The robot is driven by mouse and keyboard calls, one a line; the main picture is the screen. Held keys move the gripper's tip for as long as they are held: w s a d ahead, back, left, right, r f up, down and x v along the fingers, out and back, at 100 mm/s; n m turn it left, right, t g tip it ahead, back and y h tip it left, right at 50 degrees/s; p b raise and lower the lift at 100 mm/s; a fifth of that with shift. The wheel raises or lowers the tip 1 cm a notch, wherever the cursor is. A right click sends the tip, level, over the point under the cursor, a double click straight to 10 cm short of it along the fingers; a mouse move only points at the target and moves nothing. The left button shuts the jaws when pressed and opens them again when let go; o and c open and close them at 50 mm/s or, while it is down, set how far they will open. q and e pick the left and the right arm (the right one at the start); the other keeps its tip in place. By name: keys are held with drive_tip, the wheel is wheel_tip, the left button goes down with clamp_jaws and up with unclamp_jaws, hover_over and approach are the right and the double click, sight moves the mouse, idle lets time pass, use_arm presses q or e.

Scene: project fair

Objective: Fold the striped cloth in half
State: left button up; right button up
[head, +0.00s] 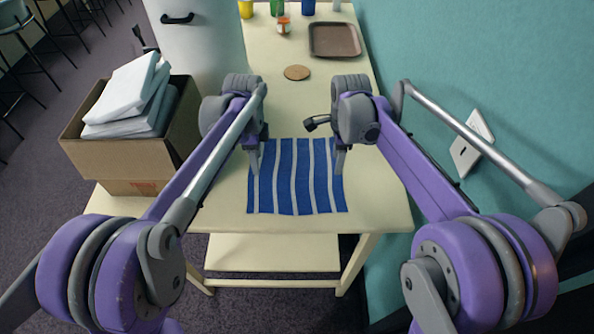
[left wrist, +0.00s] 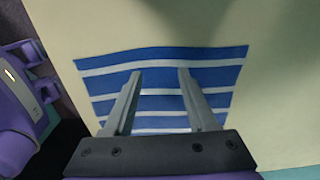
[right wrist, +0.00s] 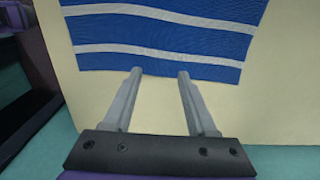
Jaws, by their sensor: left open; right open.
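The striped cloth (head: 294,190), blue with white stripes, lies flat and spread out near the front of the cream table. My left gripper (head: 255,172) is at the cloth's left side, pointing down; in the left wrist view its open fingers (left wrist: 160,75) lie over the cloth (left wrist: 215,75) with nothing between them. My right gripper (head: 340,172) is at the cloth's right edge; in the right wrist view its open fingers (right wrist: 157,72) reach the edge of the cloth (right wrist: 170,32). I cannot tell whether any fingertip touches the cloth.
A cork coaster (head: 297,72) and a brown tray (head: 335,40) sit farther back on the table (head: 385,205). A small jar (head: 284,26) and several coloured containers stand at the far end. A cardboard box (head: 120,160) with white folded items is at left. The teal wall (head: 480,60) borders the right.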

use_arm(q)
wheel_tip(320, 180, down, 2)
drive_tip(key=shift+f, duration=0.1)
use_arm(e)
wheel_tip(320, 180, down, 2)
drive_tip(key=shift+f, duration=0.1)
use_arm(q)
drive_tip(key=shift+f, duration=0.25)
use_arm(e)
drive_tip(key=shift+f, duration=0.25)
use_arm(q)
drive_tip(key=shift+f, duration=0.2)
use_arm(e)
drive_tip(key=shift+f, duration=0.2)
use_arm(q)
drive_tip(key=shift+s, duration=0.15)
drive_tip(key=shift+c, duration=0.9)
use_arm(e)
drive_tip(key=shift+s, duration=0.15)
drive_tip(key=shift+c, duration=0.9)
use_arm(q)
clamp_jaws()
use_arm(e)
clamp_jaws()
use_arm(q)
drive_tip(key=shift+r, duration=0.1)
use_arm(e)
drive_tip(key=shift+r, duration=0.1)
